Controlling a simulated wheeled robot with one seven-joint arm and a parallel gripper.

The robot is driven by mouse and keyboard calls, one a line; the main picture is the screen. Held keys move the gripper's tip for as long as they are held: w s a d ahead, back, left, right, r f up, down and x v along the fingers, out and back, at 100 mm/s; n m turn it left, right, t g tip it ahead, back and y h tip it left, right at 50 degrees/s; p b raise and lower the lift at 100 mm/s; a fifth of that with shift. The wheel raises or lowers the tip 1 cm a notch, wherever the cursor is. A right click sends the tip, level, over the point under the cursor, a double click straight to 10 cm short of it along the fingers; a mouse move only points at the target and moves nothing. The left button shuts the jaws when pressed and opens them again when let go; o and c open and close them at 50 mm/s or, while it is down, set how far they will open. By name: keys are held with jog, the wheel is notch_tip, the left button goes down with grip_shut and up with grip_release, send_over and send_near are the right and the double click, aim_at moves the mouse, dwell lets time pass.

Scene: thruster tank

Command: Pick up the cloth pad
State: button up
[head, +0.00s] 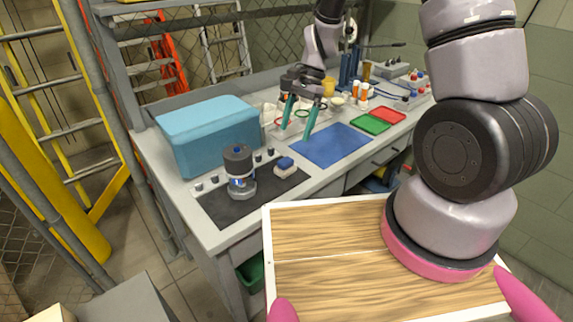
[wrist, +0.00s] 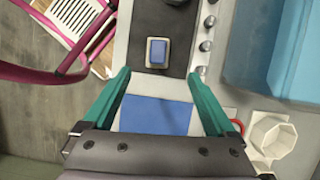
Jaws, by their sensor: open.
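The cloth pad (head: 285,167) looks like a small block with a blue top and a pale base. It rests on the right part of the dark mat on the bench. In the wrist view the pad (wrist: 157,50) lies just beyond the fingertips, roughly centred between them. My gripper (head: 294,136) has two teal fingers, spread apart with nothing between them. In the head view it is above the bench, behind and slightly right of the pad. In the wrist view my gripper (wrist: 159,73) points toward the pad without visible contact.
A grey and black cylindrical device (head: 239,172) stands left of the pad on the dark mat (head: 225,208). A large light-blue box (head: 208,135) is behind. A flat blue mat (head: 335,146) lies right of the pad. Cups and small bottles crowd the back.

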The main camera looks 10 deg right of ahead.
aim_at(287, 159)
jog(key=x, duration=1)
jog(key=shift+s+a+f, duration=0.1)
jog(key=shift+s+f, duration=0.1)
jog(key=shift+s, duration=0.05)
jog(key=c, duration=1.4)
